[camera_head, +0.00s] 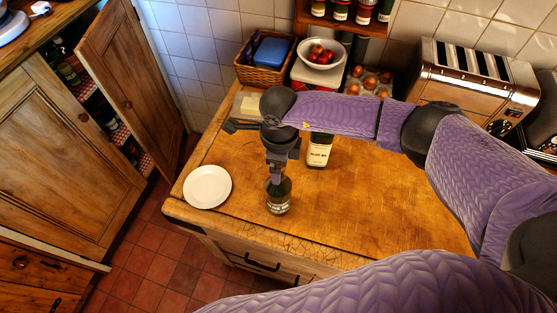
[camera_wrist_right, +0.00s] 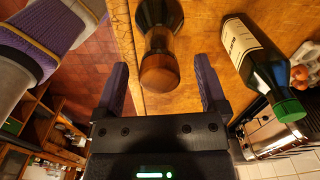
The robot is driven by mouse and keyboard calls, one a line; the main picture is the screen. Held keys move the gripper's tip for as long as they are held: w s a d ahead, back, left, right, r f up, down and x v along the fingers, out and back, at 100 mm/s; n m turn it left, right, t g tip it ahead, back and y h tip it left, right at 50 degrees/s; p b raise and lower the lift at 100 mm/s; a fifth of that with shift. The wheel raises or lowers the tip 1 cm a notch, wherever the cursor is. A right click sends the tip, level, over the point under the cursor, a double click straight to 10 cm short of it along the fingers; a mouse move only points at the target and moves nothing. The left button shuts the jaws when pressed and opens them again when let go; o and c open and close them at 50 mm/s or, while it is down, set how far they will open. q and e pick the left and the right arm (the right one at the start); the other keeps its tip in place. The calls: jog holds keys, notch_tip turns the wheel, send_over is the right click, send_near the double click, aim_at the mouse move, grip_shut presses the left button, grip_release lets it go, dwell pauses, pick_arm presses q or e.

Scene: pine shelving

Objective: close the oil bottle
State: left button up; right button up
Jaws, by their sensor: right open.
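A dark bottle with a pale label (camera_head: 279,197) stands upright near the front edge of the wooden worktop. My right gripper (camera_head: 277,176) points down over its top. In the right wrist view the same bottle's dark neck and brownish, rounded top (camera_wrist_right: 160,68) lie between the open fingers of my right gripper (camera_wrist_right: 161,72), with a gap on each side. I cannot tell whether that top is a stopper or an open mouth. A second bottle, labelled as olive oil (camera_head: 319,151), stands behind it. It shows a green cap in the right wrist view (camera_wrist_right: 258,62). My left gripper is not visible.
A white plate (camera_head: 207,187) lies left on the worktop (camera_head: 385,205). At the back are a wicker basket (camera_head: 262,72), a bowl of red fruit (camera_head: 319,54), eggs (camera_head: 370,80) and a steel toaster (camera_head: 475,88). A cupboard door (camera_head: 125,75) hangs open at left.

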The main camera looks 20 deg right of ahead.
jog(key=shift+f, duration=0.1)
grip_shut()
dwell(0.4)
notch_tip(320, 180, up, 10)
jog(key=shift+r+b, duration=0.1)
jog(key=shift+b, duration=0.25)
